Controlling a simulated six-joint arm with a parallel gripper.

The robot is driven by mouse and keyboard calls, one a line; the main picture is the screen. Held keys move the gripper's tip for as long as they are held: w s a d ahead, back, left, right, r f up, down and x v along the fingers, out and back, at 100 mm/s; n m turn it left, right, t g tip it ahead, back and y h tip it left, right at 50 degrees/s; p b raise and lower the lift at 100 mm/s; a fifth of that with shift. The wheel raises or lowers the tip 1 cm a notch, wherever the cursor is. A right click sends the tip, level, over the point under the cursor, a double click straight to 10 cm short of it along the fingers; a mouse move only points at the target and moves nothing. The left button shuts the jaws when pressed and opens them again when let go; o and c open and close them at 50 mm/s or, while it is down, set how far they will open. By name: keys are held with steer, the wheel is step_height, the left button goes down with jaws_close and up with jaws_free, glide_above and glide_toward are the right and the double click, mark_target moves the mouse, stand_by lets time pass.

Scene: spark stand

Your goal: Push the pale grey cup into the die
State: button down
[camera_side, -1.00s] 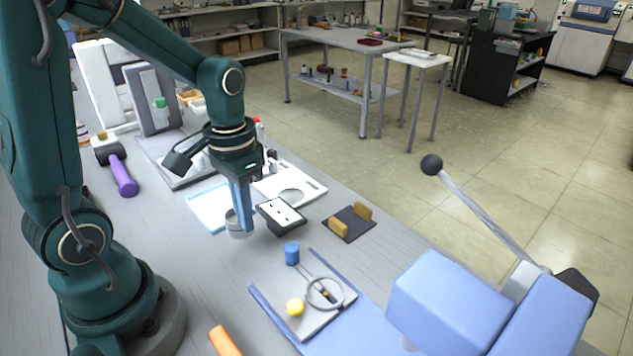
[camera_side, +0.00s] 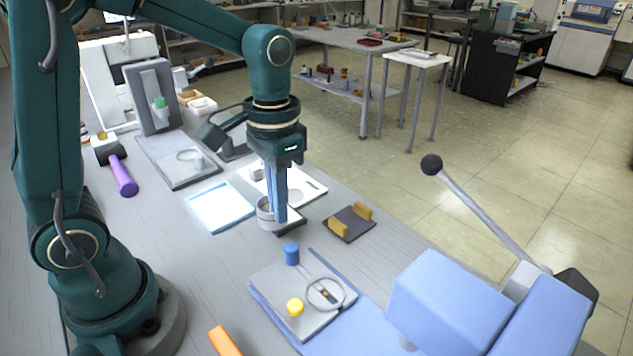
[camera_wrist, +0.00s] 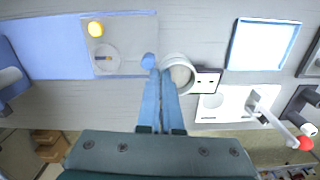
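The pale grey cup (camera_side: 264,213) is a short round open cup standing on the bench; it shows from above in the wrist view (camera_wrist: 177,70). My gripper (camera_side: 281,214) points down right beside it, its fingers partly covering the cup. In the wrist view my fingertips (camera_wrist: 160,72) sit close together at the cup's left edge, with nothing seen between them. A dark block with a dotted white top (camera_wrist: 208,80), which may be the die, lies against or very near the cup's right side. In the side view the fingers and cup hide most of it.
A dark plate with two tan stops (camera_side: 348,223) lies right of my gripper. A pale blue frame (camera_side: 219,206) lies left. A grey plate with blue and yellow knobs (camera_side: 300,298) is nearer. A blue machine with a lever (camera_side: 450,305) stands at the front right.

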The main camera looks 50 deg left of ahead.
steer(key=d+r+m, duration=0.1)
steer(key=d+m, duration=0.3)
steer(key=d, duration=0.8)
steer(key=shift+s+r+m, duration=0.35)
steer(key=shift+r+m, duration=0.05)
steer(key=shift+f, duration=0.15)
steer(key=shift+f, duration=2.75)
steer(key=shift+f, duration=1)
stand_by(0.4)
steer(key=c, duration=0.5)
jaws_free()
steer(key=shift+r, duration=0.2)
